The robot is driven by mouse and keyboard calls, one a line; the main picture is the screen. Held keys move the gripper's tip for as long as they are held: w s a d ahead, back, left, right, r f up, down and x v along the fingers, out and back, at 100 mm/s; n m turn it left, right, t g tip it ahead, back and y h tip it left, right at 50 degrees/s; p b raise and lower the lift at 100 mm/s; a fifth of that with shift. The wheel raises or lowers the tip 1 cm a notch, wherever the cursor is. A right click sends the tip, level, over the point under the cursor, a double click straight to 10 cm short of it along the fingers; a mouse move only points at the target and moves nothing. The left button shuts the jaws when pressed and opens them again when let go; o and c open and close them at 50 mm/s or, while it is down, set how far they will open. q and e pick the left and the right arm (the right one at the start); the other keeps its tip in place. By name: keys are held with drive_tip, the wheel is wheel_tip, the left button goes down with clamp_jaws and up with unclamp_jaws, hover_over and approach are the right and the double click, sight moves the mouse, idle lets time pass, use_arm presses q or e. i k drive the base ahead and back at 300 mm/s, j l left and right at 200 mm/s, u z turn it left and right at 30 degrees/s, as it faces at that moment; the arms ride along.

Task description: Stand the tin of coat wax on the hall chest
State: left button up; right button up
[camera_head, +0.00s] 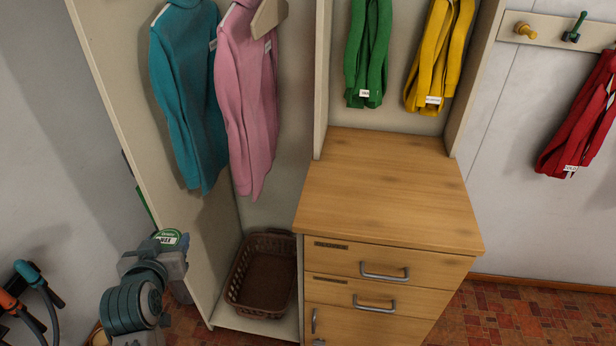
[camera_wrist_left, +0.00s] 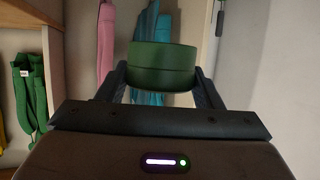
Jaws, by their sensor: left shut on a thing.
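The tin of coat wax (camera_head: 168,237) is a round green tin with a pale label, seen at the lower left in the head view. My left gripper (camera_head: 164,247) is shut on it, and its arm partly hides the tin. In the left wrist view the green tin (camera_wrist_left: 162,66) sits between the two fingers of the left gripper (camera_wrist_left: 163,88). The hall chest (camera_head: 390,195) is a wooden chest with a bare top and drawers with metal handles, to the right of the tin and apart from it. My right gripper is not in view.
An open wardrobe panel (camera_head: 135,110) stands between the tin and the chest. Teal (camera_head: 187,95) and pink (camera_head: 247,100) sweaters hang inside, above a brown basket (camera_head: 262,275). Green (camera_head: 367,50) and yellow (camera_head: 438,55) garments hang behind the chest top. Hooks with a red garment (camera_head: 582,115) are at right.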

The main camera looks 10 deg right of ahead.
sight(429, 212)
drive_tip(key=l+z, duration=0.3)
drive_tip(key=l, duration=0.7)
drive_tip(key=l+z, duration=0.3)
drive_tip(key=l, duration=0.75)
drive_tip(key=i, duration=0.05)
